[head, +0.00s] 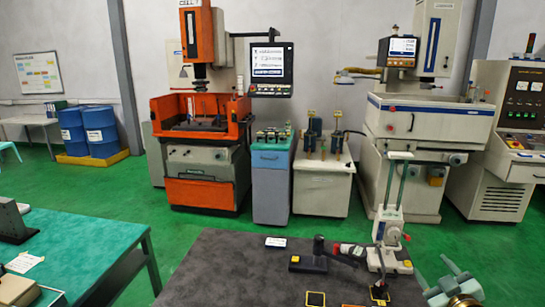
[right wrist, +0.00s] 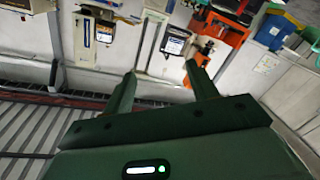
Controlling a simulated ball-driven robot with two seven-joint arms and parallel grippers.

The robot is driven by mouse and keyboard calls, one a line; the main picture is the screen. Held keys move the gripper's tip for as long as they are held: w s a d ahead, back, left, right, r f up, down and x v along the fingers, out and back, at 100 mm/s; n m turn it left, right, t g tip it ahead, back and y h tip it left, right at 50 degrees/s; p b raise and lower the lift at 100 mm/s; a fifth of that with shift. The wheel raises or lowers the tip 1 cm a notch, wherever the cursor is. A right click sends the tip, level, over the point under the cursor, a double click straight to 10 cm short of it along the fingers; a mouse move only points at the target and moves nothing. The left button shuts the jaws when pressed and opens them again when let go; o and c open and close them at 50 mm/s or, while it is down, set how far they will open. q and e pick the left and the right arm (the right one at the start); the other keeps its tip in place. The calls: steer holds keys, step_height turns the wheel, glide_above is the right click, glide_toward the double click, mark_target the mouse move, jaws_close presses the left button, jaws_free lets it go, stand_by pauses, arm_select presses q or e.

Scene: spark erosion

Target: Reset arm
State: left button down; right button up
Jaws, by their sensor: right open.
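My right gripper (head: 432,270) is at the lower right of the head view, over the right edge of the dark table. Its two green fingers (right wrist: 160,88) stand apart in the right wrist view, with nothing between them. In that view they point toward the wall and machines, and the picture is turned nearly upside down. My left gripper is not in view.
A dark-topped table (head: 225,265) carries a white stand with green posts (head: 388,215) close to my right gripper, and a black tool (head: 308,262). A green table (head: 85,240) is at left. An orange machine (head: 205,195) stands behind; green floor between is clear.

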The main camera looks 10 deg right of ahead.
steer(key=s+a+f+n+g, duration=0.2)
steer(key=s+a+f+g, duration=0.3)
steer(key=s+a+f, duration=0.55)
steer(key=s+a+r+g+h, duration=0.2)
steer(key=s+a+g, duration=0.4)
steer(key=s, duration=0.7)
steer(key=s+a+f+g+y+b, duration=0.1)
steer(key=s+a+f+b, duration=0.15)
steer(key=f, duration=0.95)
steer(key=s+a+f+g+y+b, duration=0.1)
steer(key=f+b, duration=0.2)
steer(key=f, duration=1)
steer(key=s+a+f+g+y+b, duration=0.1)
steer(key=s+a+f+y+b, duration=0.1)
steer(key=f, duration=1)
arm_select(q)
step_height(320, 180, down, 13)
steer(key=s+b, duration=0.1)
steer(key=b, duration=0.4)
arm_select(e)
steer(key=s+f+m+g, duration=0.2)
steer(key=s+f+m, duration=0.1)
steer(key=s+f, duration=1.5)
steer(key=shift+s+d+f+y, duration=0.2)
steer(key=shift+s+d+y, duration=0.1)
steer(key=shift+y, duration=0.1)
